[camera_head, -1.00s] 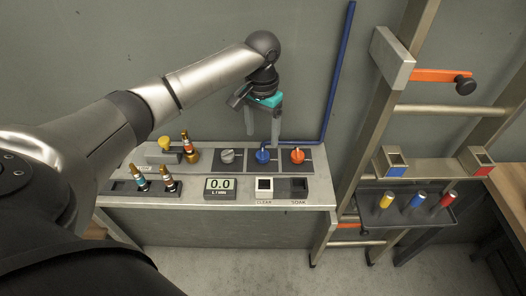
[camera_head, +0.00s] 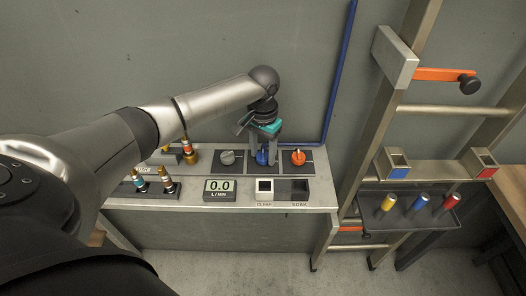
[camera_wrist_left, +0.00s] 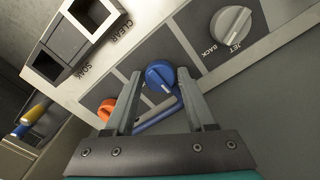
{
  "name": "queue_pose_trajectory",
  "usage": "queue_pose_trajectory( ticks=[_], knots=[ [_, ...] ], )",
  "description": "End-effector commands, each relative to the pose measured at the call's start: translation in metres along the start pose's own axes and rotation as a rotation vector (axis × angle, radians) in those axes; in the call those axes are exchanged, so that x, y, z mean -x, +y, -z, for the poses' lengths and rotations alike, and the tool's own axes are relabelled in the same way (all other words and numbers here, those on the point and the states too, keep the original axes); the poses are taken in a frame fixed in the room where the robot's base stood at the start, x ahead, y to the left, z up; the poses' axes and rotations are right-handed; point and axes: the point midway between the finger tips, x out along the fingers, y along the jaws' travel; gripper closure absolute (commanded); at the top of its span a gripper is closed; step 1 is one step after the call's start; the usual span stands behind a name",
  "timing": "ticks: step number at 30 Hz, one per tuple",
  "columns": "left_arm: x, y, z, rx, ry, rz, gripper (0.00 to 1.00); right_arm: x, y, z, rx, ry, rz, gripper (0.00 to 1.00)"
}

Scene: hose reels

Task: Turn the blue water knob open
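The blue water knob (camera_head: 262,158) sits on the bench panel between a grey knob and an orange knob. In the left wrist view the blue knob (camera_wrist_left: 161,76) shows with a white pointer mark, between and just beyond the fingertips. My left gripper (camera_head: 263,160) is open, fingers pointing down, one on either side of the blue knob. It also shows in the left wrist view (camera_wrist_left: 160,88). Whether a finger touches the knob cannot be told. The display (camera_head: 219,190) reads 0.0 L/min. My right gripper is not in view.
The grey knob (camera_head: 227,158) stands left of the blue one and the orange knob (camera_head: 298,157) close on its right. CLEAR and SOAK slots (camera_head: 282,190) lie in front. Brass-tipped nozzles (camera_head: 167,181) stand at left. A blue pipe (camera_head: 340,80) runs up the wall.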

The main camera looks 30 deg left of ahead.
Motion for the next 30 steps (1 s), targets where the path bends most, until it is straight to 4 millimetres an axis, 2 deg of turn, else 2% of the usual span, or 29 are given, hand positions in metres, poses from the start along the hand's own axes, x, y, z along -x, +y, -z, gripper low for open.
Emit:
queue_pose_trajectory(
  ticks=[2,14,23,30],
  knots=[
    [0.0,0.0,0.0,0.0,0.0,0.0,0.55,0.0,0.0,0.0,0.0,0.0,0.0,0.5],
    [0.001,0.0,0.0,0.0,0.0,0.0,1.0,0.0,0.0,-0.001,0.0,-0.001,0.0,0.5],
    [0.001,0.0,0.0,-0.013,0.0,0.0,1.0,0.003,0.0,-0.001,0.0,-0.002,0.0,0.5],
    [0.004,0.0,0.0,-0.111,-0.002,0.0,1.0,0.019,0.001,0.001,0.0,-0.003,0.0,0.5]
  ],
)
